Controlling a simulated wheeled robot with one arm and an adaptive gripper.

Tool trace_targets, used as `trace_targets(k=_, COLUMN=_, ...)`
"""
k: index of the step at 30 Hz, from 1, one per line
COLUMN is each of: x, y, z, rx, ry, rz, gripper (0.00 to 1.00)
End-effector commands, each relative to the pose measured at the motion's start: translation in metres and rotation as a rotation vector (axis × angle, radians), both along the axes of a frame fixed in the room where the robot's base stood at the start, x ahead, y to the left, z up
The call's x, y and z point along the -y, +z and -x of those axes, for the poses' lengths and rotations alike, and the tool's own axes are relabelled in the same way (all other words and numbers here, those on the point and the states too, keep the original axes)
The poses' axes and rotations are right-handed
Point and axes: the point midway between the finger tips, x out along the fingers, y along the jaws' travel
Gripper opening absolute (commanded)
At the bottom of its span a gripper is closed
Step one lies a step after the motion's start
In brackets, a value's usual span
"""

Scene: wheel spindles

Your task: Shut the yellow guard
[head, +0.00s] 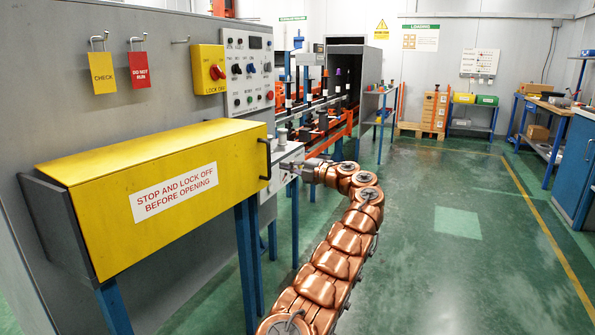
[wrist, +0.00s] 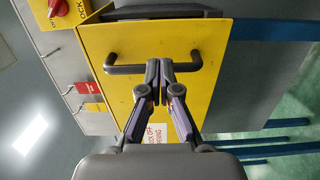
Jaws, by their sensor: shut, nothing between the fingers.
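The yellow guard (head: 190,165) is a long box-like cover on the grey machine, with a white label on its front face. A dark bar handle (head: 266,158) is at its right end. My gripper (head: 284,164) is at that end, beside the handle. In the wrist view my gripper (wrist: 159,72) has its fingertips together and empty, overlapping the middle of the handle (wrist: 125,70). I cannot tell whether they touch it. A dark gap shows along one edge of the guard (wrist: 205,50) there. A grey end panel (head: 55,225) shows at the guard's left end.
A control panel (head: 248,70) and a yellow lock-off switch box (head: 209,80) are above the guard. Red (head: 139,70) and yellow (head: 102,73) tags hang on hooks. Blue legs (head: 249,260) stand below the guard.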

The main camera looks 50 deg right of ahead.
Motion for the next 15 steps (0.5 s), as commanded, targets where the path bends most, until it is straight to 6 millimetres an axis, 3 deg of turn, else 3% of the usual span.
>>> trace_targets(k=15, x=-0.009, y=-0.001, z=-0.055, rx=-0.002, ry=-0.001, rz=0.001, gripper=0.00)
